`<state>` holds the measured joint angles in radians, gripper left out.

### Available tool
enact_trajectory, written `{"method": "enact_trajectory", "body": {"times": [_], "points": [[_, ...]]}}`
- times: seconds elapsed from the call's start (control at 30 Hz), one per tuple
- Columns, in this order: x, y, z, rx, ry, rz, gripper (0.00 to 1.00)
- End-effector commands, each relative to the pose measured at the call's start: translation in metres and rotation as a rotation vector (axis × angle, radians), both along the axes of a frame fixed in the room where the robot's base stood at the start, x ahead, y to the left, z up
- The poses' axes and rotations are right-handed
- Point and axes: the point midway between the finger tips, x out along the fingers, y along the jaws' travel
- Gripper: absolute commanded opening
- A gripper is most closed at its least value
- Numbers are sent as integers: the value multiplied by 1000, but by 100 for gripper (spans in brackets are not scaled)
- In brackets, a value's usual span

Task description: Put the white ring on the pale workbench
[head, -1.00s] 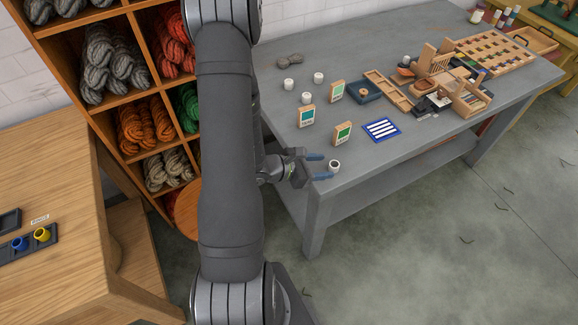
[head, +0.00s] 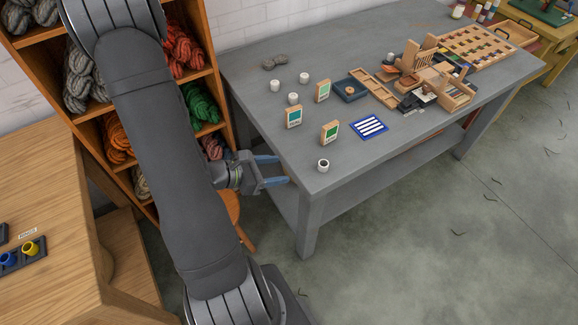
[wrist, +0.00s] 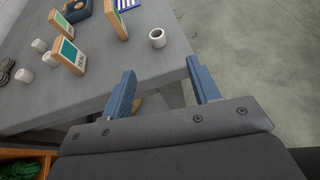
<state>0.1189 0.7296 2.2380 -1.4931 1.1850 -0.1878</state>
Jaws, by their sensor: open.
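A small white ring (head: 323,168) with a dark hole stands near the front corner of the grey table; it also shows in the wrist view (wrist: 158,42). My gripper (head: 281,169) is open and empty, just off the table's left edge, with its fingers pointing toward that ring and a clear gap between. In the wrist view the two blue fingers (wrist: 161,72) are spread, with the ring beyond their tips. The pale workbench (head: 60,190) is at the left; a dark holder on it carries a blue ring (head: 8,259) and a yellow ring (head: 31,249).
Three more white pieces, one here (head: 293,99), stand further back on the grey table (head: 400,125). A wool shelf (head: 215,75) stands behind my arm. Wooden trays crowd the table's right.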

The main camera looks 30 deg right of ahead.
Motion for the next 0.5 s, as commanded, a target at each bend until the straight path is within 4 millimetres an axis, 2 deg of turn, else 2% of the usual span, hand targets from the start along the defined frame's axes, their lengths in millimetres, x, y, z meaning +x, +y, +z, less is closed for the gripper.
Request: {"method": "enact_trajectory", "body": {"times": [0.37,0.5], "points": [[0,0,0,0,-1,-1,55],[-4,-5,3,10,-88,-82,55]]}}
